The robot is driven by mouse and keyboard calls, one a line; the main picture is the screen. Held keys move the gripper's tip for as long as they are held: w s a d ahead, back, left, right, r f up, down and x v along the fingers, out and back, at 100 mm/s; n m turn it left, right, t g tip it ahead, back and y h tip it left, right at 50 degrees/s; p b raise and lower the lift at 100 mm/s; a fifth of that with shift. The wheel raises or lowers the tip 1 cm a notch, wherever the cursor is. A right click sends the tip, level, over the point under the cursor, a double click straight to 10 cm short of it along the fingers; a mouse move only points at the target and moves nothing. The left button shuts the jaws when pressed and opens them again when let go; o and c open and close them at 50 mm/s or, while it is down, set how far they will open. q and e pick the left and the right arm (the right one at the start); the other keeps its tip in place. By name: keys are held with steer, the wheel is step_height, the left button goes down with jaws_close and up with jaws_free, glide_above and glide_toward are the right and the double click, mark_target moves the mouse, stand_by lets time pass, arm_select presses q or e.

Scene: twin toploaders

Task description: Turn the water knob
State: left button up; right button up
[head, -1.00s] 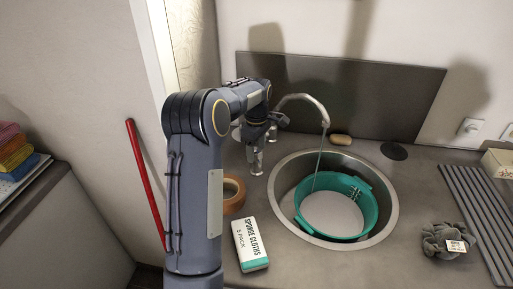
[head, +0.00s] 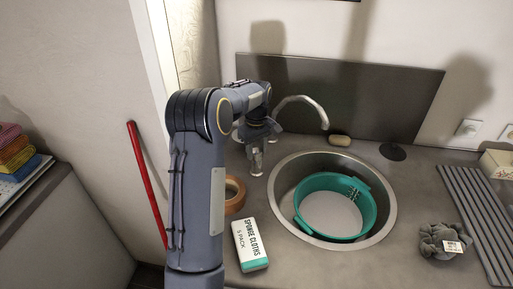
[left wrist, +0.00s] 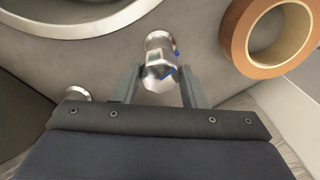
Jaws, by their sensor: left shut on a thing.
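The silver water knob (left wrist: 160,74) sits between the two fingers of my left gripper (left wrist: 158,82) in the left wrist view, and the gripper is shut on it. In the head view my left gripper (head: 257,140) is at the left side of the curved tap spout (head: 302,98), and the metal knob fitting (head: 257,161) shows below it. The gripper partly hides the tap's base. No water stream shows under the spout. My right gripper is not in view.
The round metal sink (head: 385,221) holds a teal tub (head: 300,203). A roll of brown tape (head: 236,203) and a sponge cloth pack (head: 250,245) lie left of it. A grey scrunched cloth (head: 437,240) lies to the right. A yellowish sponge (head: 340,140) is behind the sink.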

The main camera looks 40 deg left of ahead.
mark_target(257, 151)
arm_select(q)
steer(key=o, duration=1)
steer(key=shift+c, duration=0.2)
steer(key=shift+r, duration=0.1)
step_height(257, 151, up, 8)
steer(key=shift+f+b, duration=0.2)
steer(key=shift+b, duration=0.2)
